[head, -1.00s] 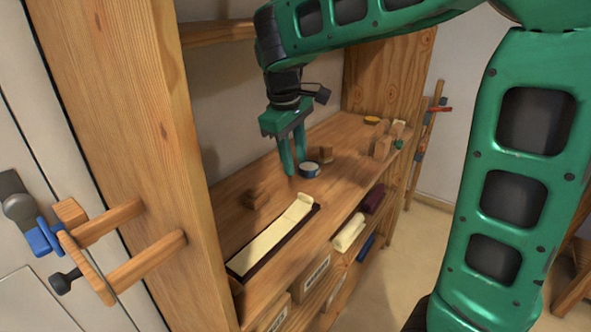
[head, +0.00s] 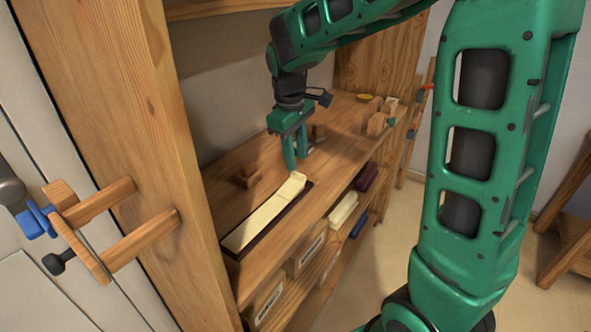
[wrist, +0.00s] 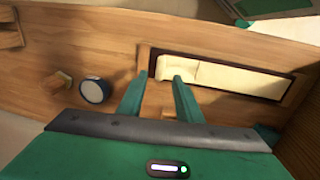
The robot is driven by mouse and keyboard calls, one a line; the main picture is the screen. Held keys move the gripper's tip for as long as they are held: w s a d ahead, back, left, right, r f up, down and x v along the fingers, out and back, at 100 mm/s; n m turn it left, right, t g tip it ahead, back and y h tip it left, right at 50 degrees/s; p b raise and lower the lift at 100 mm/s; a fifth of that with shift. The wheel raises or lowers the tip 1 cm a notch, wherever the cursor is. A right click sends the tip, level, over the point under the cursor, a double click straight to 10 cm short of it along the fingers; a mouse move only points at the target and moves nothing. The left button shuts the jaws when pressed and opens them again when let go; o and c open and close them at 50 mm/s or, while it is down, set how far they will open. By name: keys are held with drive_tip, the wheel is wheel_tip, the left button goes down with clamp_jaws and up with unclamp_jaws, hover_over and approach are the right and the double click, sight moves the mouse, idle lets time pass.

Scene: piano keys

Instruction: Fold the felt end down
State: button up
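A long cream felt strip (head: 262,217) lies along a dark base (head: 232,250) on the wooden bench. Its far end (head: 290,186) stands up, folded or curled, above the rest of the strip. In the wrist view the strip (wrist: 230,77) runs to the right, and its raised end (wrist: 170,68) is just beyond my fingertips. My gripper (head: 296,164) points down, just above and behind that end in the head view. I cannot tell whether a finger touches the felt.
A blue-rimmed roll (wrist: 95,90) and a small wooden block (wrist: 60,82) sit left of my fingers in the wrist view. Several blocks (head: 375,120) crowd the far end. A shelf with boxes (head: 306,253) is below.

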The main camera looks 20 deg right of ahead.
sight(298, 173)
drive_tip(key=shift+w+d+f, duration=0.1)
drive_tip(key=shift+d+f, duration=0.05)
drive_tip(key=shift+f, duration=1.15)
drive_tip(key=shift+w+d+f, duration=0.1)
drive_tip(key=shift+d+f, duration=0.05)
drive_tip(key=shift+f, duration=1.15)
drive_tip(key=shift+c, duration=0.6)
clamp_jaws()
drive_tip(key=shift+d, duration=0.1)
